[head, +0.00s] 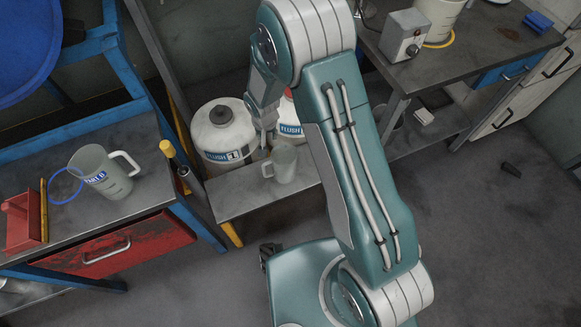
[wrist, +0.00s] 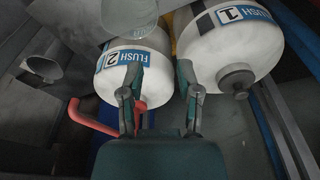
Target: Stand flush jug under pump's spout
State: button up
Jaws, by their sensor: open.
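A grey, translucent jug (head: 283,163) with a handle stands on the low bench in front of the flush drums; it seems to be the flush jug. Part of a clear jug (wrist: 130,14) shows at the top of the wrist view. The FLUSH 2 drum (wrist: 137,70) has a red bent tube (wrist: 92,120), perhaps the pump's spout. In the head view this drum (head: 291,126) is partly hidden by my arm. My gripper (wrist: 160,82) is open and empty, its fingers pointing at the gap between the drums. In the head view the fingertips are hard to make out.
The FLUSH 1 drum (head: 224,133) stands left of FLUSH 2.

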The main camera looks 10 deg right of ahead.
send_over(279, 166)
jog(key=w+a, duration=0.2)
jog(key=a, duration=0.1)
notch_tip(279, 166, down, 4)
jog(key=f, duration=0.4)
jog(key=w+f, duration=0.1)
jog(key=shift+d+f, duration=0.25)
jog(key=shift+f, duration=0.05)
jog(key=shift+w+d+f, duration=0.15)
jog(key=shift+w+f, duration=0.05)
jog(key=shift+f, duration=1.1)
jog(key=shift+w+d+f, duration=0.1)
jog(key=shift+w+f, duration=0.1)
jog(key=shift+f, duration=1.1)
grip_shut()
